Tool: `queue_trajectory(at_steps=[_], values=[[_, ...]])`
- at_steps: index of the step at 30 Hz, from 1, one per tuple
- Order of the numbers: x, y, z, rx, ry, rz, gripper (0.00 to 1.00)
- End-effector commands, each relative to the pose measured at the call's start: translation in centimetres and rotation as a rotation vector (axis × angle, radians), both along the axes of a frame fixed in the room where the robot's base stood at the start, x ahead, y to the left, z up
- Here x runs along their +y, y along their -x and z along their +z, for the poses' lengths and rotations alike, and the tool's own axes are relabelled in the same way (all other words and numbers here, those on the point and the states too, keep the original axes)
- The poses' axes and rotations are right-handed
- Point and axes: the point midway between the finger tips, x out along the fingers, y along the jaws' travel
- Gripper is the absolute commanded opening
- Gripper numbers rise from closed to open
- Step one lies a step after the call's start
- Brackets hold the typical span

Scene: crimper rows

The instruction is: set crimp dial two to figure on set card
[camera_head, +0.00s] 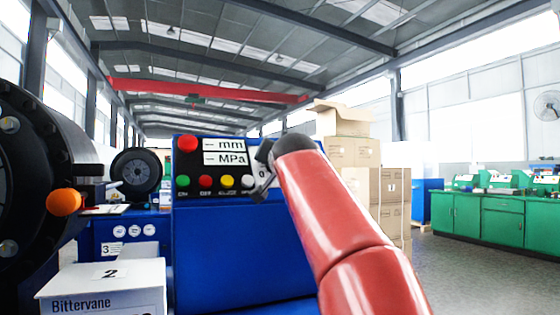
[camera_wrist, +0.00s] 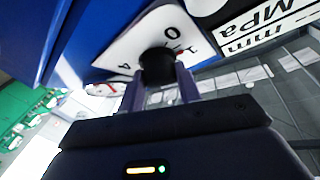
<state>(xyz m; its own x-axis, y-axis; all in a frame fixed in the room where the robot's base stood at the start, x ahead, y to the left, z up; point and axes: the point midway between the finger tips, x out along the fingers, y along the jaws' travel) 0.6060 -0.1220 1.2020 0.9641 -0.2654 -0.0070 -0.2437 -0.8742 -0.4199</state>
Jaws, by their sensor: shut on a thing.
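A black dial knob (camera_wrist: 158,64) sits on a white dial plate (camera_wrist: 128,48) in the wrist view. My gripper (camera_wrist: 160,78) is shut on the knob, one finger on each side. The plate appears upside down, with a 0 and a 4 readable and a small red mark beside the knob. The knob's pointer setting is unclear. In the head view the dial is mostly hidden behind my gripper (camera_head: 264,168) at the right of the blue crimper's control panel (camera_head: 212,162). A white box (camera_head: 105,288) marked 2 and "Bittervane" stands at lower left. I cannot make out a set card figure.
The blue crimper body (camera_head: 235,245) fills the middle. A black crimping head with an orange knob (camera_head: 63,202) stands close on the left. Another blue machine marked 3 (camera_head: 125,235) is behind. Stacked cartons (camera_head: 355,155) and green cabinets (camera_head: 500,218) stand right, with open floor between.

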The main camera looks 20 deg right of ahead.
Motion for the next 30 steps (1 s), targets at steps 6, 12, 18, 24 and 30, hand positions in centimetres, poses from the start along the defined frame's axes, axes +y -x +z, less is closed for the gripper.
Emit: queue_trajectory(at_steps=[6,12,18,24,30], values=[[0.28,-0.19,-0.01,-0.001,-0.089,-0.052,0.11],[0.27,-0.22,-0.01,-0.002,-0.135,-0.082,0.11],[0.24,-0.23,-0.05,0.000,-0.150,-0.092,0.11],[0.23,-0.24,-0.07,0.000,-0.151,-0.093,0.11],[0.22,-0.24,-0.09,0.001,-0.151,-0.092,0.46]])
